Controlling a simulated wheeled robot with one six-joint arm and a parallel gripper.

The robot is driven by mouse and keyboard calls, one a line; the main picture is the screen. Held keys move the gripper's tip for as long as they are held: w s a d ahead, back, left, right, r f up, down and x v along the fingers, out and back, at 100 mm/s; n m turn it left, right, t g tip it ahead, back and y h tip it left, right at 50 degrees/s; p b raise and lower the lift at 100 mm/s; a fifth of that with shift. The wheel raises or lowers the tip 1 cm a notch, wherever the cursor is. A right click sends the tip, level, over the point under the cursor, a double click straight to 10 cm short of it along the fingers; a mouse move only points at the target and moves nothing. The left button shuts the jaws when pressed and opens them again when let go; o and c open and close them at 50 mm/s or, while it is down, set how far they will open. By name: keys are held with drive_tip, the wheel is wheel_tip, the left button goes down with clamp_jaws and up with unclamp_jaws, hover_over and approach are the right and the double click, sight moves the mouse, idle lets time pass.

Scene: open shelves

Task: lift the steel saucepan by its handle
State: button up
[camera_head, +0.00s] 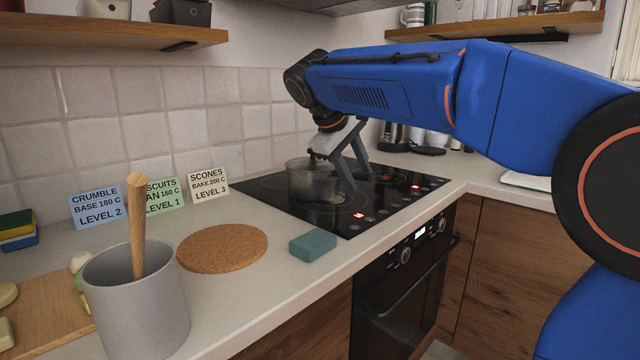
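The steel saucepan (312,182) stands on the black glass hob (270,190). It is grey, and I cannot make out its handle clearly. My gripper (357,181) points down just right of the pan. Its two grey fingers are spread with a gap between them, beside the pan's right side. I cannot tell whether the handle lies between them or whether a finger touches the pan.
A cork mat (222,248) and a blue-green sponge (313,245) lie on the counter in front of the hob. A grey pot (137,305) holds a wooden tool (137,225). Recipe cards (208,187) lean on the wall. Shelves (110,34) hang above.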

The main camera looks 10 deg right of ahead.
drive_tip(key=shift+x, duration=2.6)
drive_tip(key=shift+w, duration=0.15)
clamp_jaws()
